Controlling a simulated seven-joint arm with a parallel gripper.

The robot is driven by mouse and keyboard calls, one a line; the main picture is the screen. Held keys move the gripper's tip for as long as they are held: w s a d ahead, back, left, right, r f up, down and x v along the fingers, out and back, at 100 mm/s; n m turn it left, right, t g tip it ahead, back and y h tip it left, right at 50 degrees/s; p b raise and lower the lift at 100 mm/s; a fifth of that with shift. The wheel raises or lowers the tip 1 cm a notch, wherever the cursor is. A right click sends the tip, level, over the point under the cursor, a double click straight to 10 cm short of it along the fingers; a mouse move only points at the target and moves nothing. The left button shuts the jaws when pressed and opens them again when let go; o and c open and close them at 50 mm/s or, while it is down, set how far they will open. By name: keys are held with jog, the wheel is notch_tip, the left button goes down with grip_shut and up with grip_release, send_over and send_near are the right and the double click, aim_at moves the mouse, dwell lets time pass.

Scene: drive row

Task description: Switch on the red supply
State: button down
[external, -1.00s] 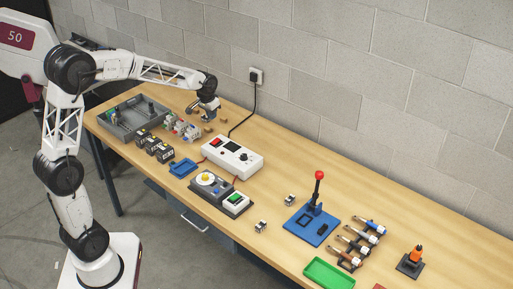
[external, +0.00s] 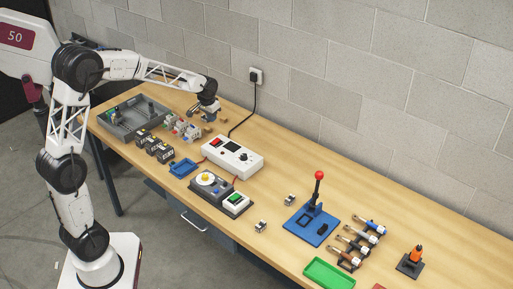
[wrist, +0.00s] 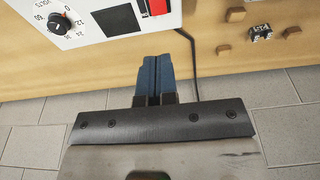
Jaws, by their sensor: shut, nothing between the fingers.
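The supply is a white box (external: 232,157) near the middle of the bench, with a red switch (external: 216,142), a dark display and a dark knob on top. In the wrist view, part of the white box (wrist: 90,38) shows at the top left, with a round dial and the red switch (wrist: 158,6) cut off by the top edge. My gripper (external: 196,112) is above the bench, up and left of the box in the external view, apart from it. Its blue fingers (wrist: 152,68) are together and empty. I cannot read the switch position.
A black cable (external: 243,126) runs from the box to a wall socket (external: 256,76). A grey tray (external: 118,128), several dark blocks (external: 152,147) and a blue tray (external: 183,168) lie to the left. A panel with a yellow button (external: 205,178) is in front. Small brown pieces lie near my gripper.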

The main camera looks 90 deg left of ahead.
aim_at(217, 139)
jog(key=f, duration=0.4)
jog(key=w+a+f, duration=0.1)
jog(key=f, duration=0.6)
jog(key=shift+w+a+f, duration=0.25)
jog(key=shift+w+f, duration=0.05)
jog(key=shift+f, duration=0.05)
